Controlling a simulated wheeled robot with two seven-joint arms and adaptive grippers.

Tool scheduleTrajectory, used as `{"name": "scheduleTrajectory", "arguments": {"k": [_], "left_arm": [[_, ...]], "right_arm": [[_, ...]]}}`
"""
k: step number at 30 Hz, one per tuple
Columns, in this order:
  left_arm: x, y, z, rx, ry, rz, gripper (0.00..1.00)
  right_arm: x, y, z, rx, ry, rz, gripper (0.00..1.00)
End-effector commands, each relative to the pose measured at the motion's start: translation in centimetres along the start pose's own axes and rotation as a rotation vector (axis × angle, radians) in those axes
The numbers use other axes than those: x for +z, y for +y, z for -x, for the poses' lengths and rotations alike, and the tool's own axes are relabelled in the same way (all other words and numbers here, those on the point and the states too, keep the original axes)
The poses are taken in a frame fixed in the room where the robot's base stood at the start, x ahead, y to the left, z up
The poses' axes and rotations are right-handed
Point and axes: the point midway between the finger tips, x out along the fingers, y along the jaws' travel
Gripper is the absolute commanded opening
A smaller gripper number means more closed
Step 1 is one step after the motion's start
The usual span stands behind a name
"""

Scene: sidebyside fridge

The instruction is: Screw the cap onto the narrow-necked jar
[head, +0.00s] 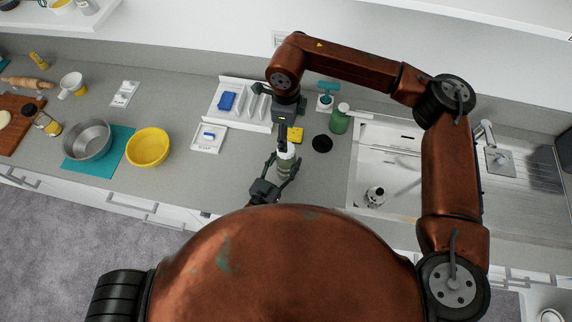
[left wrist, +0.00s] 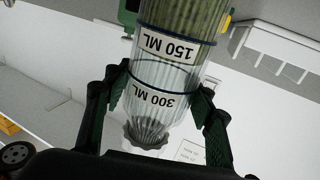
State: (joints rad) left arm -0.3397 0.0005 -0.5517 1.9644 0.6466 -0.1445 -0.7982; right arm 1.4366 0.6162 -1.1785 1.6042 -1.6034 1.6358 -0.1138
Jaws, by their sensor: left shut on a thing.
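The jar (head: 286,168) stands upright just above the counter's front part in the head view, with a pale top (head: 286,152). My left gripper (head: 286,171) is shut around its body from the front.
A yellow sponge (head: 295,134), a black disc (head: 322,144) and a green bottle (head: 340,119) are close by on the right. The sink (head: 405,185) lies further right. A yellow bowl (head: 148,147) and a white tray (head: 208,138) stand left.

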Motion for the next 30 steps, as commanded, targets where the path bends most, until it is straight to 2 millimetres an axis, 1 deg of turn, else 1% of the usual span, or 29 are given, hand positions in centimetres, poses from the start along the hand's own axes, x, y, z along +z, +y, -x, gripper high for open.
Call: {"name": "scheduleTrajectory", "arguments": {"k": [1,2,18,20,23,25,29,30], "left_arm": [[0.01,-0.03,0.02,-0.001,0.0,0.0,0.42],[0.01,-0.03,0.02,-0.001,0.0,0.0,0.4],[0.02,-0.06,0.02,-0.001,0.0,0.0,0.03],[0.02,-0.07,0.02,-0.001,0.0,0.0,0.0],[0.02,-0.07,0.02,-0.001,0.0,0.0,0.0],[0.02,-0.07,0.02,-0.001,0.0,0.0,0.0],[0.03,-0.08,0.02,-0.001,0.0,0.0,0.0],[0.03,-0.08,0.02,-0.001,0.0,0.0,0.0]], "right_arm": [[0.01,0.0,0.0,0.0,0.0,0.0,0.57],[0.01,0.0,0.0,0.0,0.0,0.0,0.57],[0.0,0.0,0.0,0.0,0.0,0.001,0.57],[0.0,0.0,0.0,0.0,0.0,0.011,0.57],[0.01,0.01,-0.01,0.0,0.0,0.07,0.57],[0.01,0.01,-0.01,0.0,0.0,0.149,0.57],[0.02,0.02,0.0,0.001,0.0,0.373,0.57],[0.03,0.02,0.0,0.001,0.0,0.453,0.57]]}}
